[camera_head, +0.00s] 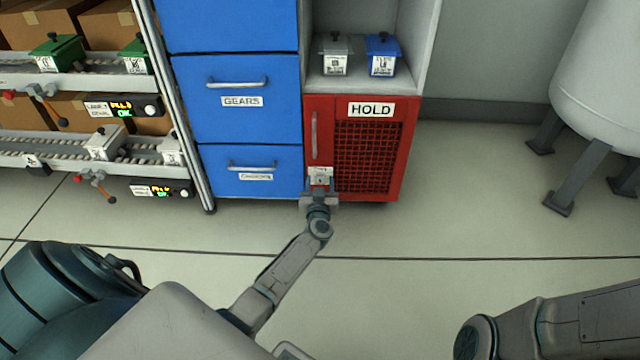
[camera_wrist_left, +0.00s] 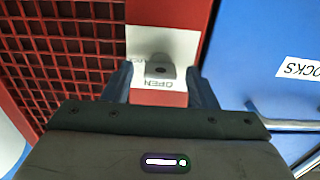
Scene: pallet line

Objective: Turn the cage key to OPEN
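The red cage (camera_head: 375,185) has a mesh door and a HOLD label, and stands at the right end of the blue drawers. Its white lock plate (camera_head: 320,170) is low on the cage's left side. My left gripper (camera_head: 319,189) is at the plate. Its two fingers are apart, one each side of the key, with gaps showing. Whether the fingertips reach the key's depth is unclear. My right arm shows at the lower right, its gripper out of frame.
Blue drawers (camera_head: 249,120) stand left of the cage. A grey box (camera_head: 335,62) and a blue box (camera_head: 382,65) sit on the shelf above. Roller racks (camera_head: 75,145) are at far left, a white tank (camera_head: 605,75) at right. The floor before the cage is clear.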

